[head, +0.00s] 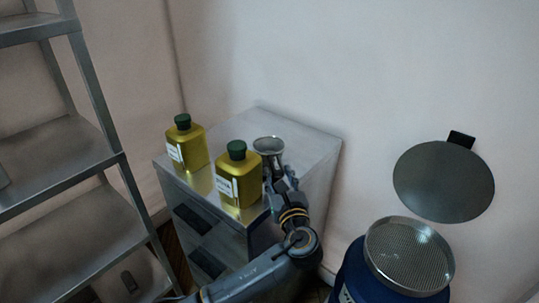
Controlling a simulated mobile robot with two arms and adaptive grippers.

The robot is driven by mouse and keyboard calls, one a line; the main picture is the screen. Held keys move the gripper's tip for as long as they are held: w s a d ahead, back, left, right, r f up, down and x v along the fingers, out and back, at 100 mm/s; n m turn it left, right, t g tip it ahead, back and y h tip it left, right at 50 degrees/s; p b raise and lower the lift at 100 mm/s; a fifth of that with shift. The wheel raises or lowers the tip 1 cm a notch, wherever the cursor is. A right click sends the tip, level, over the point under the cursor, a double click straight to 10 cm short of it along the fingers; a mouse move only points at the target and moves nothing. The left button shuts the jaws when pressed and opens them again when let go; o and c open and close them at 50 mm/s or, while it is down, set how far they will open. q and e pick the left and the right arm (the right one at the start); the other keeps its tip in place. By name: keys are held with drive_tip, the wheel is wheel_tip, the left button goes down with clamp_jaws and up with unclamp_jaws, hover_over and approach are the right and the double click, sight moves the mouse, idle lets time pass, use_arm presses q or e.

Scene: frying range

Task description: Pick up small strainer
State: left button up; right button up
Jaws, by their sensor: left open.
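The small strainer (268,146) looks like a small silvery metal cup with a round rim. It is at the top of the metal cabinet (300,135), just right of the nearer oil bottle. My left gripper (277,173) is open, with its fingers close below and in front of the strainer. I cannot tell whether the fingers touch it. The fingers and wrist hide the strainer's lower part. My right gripper is not in view.
Two yellow oil bottles with green caps, one farther left (189,147) and one nearer (240,176), stand on the cabinet. A large mesh strainer (408,255) sits on a blue drum (350,275) at right. A round grey lid or pan (443,182) is above it. Metal shelves (60,150) stand left.

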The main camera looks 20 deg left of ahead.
sight(276, 163)
use_arm(q)
drive_tip(key=x, duration=0.4)
drive_tip(key=shift+w+d+f, duration=0.1)
drive_tip(key=shift+w+f, duration=0.05)
drive_tip(key=shift+f, duration=0.1)
drive_tip(key=shift+w, duration=0.25)
clamp_jaws()
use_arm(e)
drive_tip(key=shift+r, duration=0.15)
use_arm(q)
drive_tip(key=shift+r, duration=0.15)
